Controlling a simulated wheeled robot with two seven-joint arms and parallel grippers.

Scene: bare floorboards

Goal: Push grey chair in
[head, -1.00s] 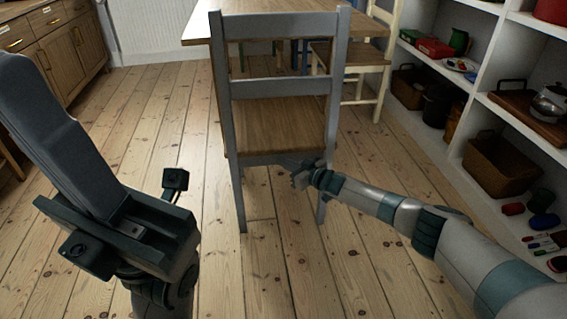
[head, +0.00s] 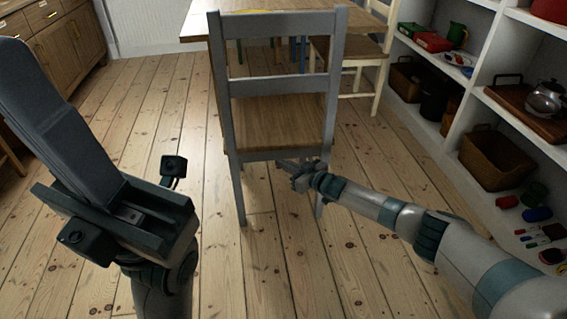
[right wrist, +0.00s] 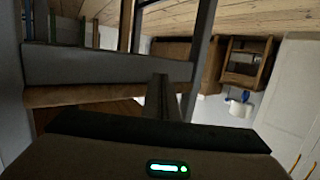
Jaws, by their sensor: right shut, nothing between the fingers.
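The grey chair (head: 279,83) stands upright with its back to me. It has a grey frame and a brown wooden seat, and part of the wooden table (head: 195,20) shows beyond its backrest. My right gripper (head: 285,166) is shut and empty at the rear of the chair, just below the seat, between the back legs. I cannot tell whether it touches the frame. The right wrist view shows a grey chair rail (right wrist: 100,66) close ahead of the dark finger (right wrist: 160,97). My left gripper (head: 25,65) is raised at the left, away from the chair; its jaw opening is hidden.
A cream chair (head: 386,50) stands at the table's right side. White shelves (head: 440,130) with a basket (head: 495,157) and other items line the right. Small items (head: 537,214) lie at lower right. A wooden cabinet (head: 65,45) is at back left. Floorboards around the grey chair are clear.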

